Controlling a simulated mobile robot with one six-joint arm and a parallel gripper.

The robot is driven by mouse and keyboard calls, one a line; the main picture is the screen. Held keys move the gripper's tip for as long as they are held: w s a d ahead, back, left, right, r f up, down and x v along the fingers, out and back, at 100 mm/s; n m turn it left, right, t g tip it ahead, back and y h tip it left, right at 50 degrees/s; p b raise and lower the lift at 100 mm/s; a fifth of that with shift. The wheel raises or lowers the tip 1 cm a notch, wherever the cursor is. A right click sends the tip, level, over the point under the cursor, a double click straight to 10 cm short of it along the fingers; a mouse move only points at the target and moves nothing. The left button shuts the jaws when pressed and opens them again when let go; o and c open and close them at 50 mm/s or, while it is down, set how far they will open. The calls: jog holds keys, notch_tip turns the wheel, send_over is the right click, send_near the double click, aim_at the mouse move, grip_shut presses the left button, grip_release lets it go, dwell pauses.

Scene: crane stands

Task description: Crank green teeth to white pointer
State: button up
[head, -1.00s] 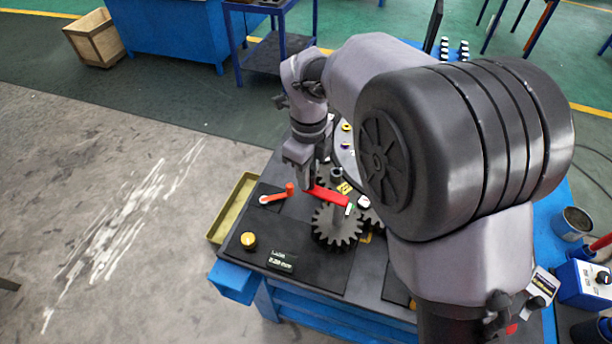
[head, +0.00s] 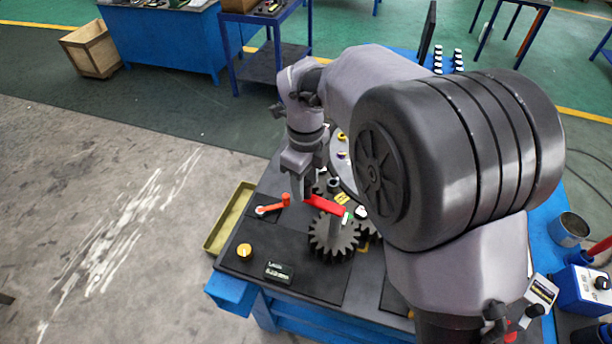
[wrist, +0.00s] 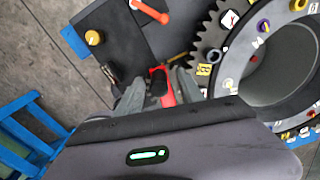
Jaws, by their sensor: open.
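A red crank arm (head: 325,206) runs from below my gripper to a post over a dark toothed gear (head: 333,238). A small green mark (head: 346,217) shows near the gear's upper right edge, with a small white piece (head: 361,212) beside it; I cannot tell whether that is the pointer. My gripper (head: 302,194) is open, pointing down at the crank's left end. In the wrist view, the red crank (wrist: 167,94) with a dark handle lies between the spread fingers of my gripper (wrist: 160,88). Whether a finger touches it is unclear. My arm hides part of the second gear.
An orange lever (head: 274,206) sits left of the crank. A yellow knob (head: 244,251) and a small display (head: 279,271) are on the front panel. A round ring with coloured pieces (wrist: 232,50) stands close by the gear. A yellow tray (head: 229,218) lies at the left edge.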

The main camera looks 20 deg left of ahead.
notch_tip(320, 180, up, 17)
jog(key=p, duration=0.5)
jog(key=shift+r, duration=0.2)
jog(key=s+d+f+n+t+y+b, duration=0.1)
jog(key=s+d+n+b, duration=0.2)
jog(key=d, duration=0.5)
jog(key=s+d+n+t+y+b, duration=0.1)
jog(key=d+n+b, duration=0.3)
jog(key=d, duration=0.4)
jog(key=s+d+f+n+t+b, duration=0.3)
jog(key=s+d+f+n+b, duration=0.2)
jog(key=s+d+f+n, duration=0.3)
jog(key=s+d+f, duration=0.2)
jog(key=s+d, duration=0.2)
jog(key=shift+f+n+t+b, duration=0.25)
jog(key=shift+n+t+b, duration=0.05)
jog(key=shift+t+b, duration=0.1)
jog(key=shift+d, duration=0.1)
